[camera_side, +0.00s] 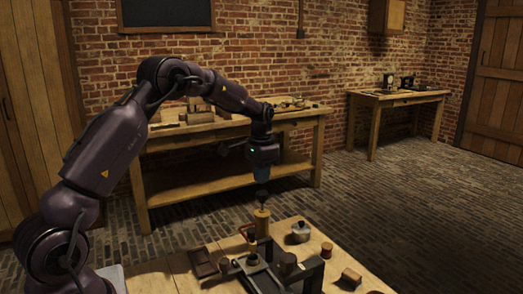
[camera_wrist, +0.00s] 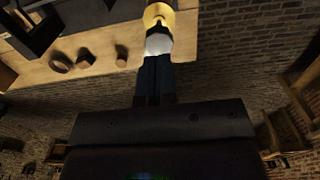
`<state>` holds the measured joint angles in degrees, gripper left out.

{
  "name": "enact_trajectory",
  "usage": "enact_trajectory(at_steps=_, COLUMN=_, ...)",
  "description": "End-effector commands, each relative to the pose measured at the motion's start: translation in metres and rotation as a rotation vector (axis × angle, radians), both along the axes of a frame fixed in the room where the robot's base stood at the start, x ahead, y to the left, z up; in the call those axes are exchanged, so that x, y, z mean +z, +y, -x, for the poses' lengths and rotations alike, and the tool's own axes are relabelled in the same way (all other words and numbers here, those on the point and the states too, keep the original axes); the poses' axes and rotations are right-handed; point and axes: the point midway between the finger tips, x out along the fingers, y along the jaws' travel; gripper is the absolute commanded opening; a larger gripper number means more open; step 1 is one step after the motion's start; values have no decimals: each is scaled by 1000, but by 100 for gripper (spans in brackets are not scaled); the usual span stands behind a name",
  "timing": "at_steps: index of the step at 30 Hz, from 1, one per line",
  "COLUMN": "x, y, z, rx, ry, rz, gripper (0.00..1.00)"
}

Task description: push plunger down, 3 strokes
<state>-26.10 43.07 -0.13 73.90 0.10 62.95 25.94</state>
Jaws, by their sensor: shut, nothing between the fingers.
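A brass-yellow cylinder (camera_side: 262,224) stands upright near the back edge of the work table. I cannot tell whether the fingertips touch the knob. The knob stands clear of the cylinder top in the side view.
A dark frame (camera_side: 268,275) stands on the table in front of the cylinder. A brown flat piece (camera_side: 203,262) lies left. Space above the cylinder is otherwise clear.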

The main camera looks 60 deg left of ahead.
Motion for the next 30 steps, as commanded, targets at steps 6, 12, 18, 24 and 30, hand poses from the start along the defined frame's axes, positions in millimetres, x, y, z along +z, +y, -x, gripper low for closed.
enact_trajectory(at_steps=6, x=52, y=0, z=-1, rx=0, ry=-5, rz=-3, gripper=0)
enact_trajectory(at_steps=12, x=80, y=0, z=0, rx=0, ry=-3, rz=-2, gripper=0)
enact_trajectory(at_steps=18, x=88, y=0, z=0, rx=0, ry=-1, rz=-1, gripper=0)
enact_trajectory(at_steps=24, x=88, y=0, z=0, rx=0, ry=-1, rz=-1, gripper=0)
enact_trajectory(at_steps=30, x=87, y=0, z=0, rx=0, ry=-1, rz=-1, gripper=0)
